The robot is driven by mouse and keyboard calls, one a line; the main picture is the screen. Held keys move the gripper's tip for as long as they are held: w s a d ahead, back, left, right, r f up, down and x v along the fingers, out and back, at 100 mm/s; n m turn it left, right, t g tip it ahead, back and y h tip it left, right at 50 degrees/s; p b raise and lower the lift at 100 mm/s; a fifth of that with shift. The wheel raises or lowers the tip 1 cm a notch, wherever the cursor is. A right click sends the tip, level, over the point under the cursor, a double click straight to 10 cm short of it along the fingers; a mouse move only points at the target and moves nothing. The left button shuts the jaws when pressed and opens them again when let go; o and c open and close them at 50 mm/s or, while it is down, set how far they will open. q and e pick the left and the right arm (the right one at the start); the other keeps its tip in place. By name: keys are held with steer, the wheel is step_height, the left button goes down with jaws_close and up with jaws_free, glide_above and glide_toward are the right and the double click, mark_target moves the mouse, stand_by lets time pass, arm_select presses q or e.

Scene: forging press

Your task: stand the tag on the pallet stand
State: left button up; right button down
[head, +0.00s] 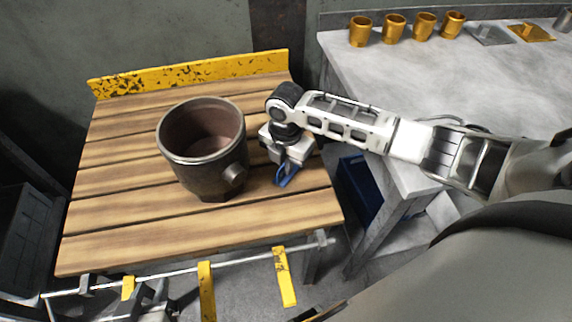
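The pallet stand (110,222) is a slatted wooden top with a worn yellow board along its back edge, at the left of the head view. My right gripper (286,166) points down over the right part of the stand. It appears shut on a small blue tag (287,176), which is tilted and close to the planks. I cannot tell whether the tag touches the wood. The fingers and part of the tag are hidden or too small to see clearly. My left gripper is not in view.
A large dark metal pot (208,170) with a side stub stands on the pallet, just left of my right gripper. A grey table (430,85) at the right holds several brass cups (394,28) and flat plates. The planks at the front and left are clear.

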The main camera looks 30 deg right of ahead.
steer(key=shift+f, duration=0.25)
steer(key=shift+f, duration=0.1)
steer(key=c, duration=1.6)
jaws_free()
steer(key=shift+c, duration=0.2)
step_height(320, 180, up, 12)
steer(key=p, duration=0.1)
steer(key=shift+r, duration=0.2)
steer(key=shift+a, duration=0.1)
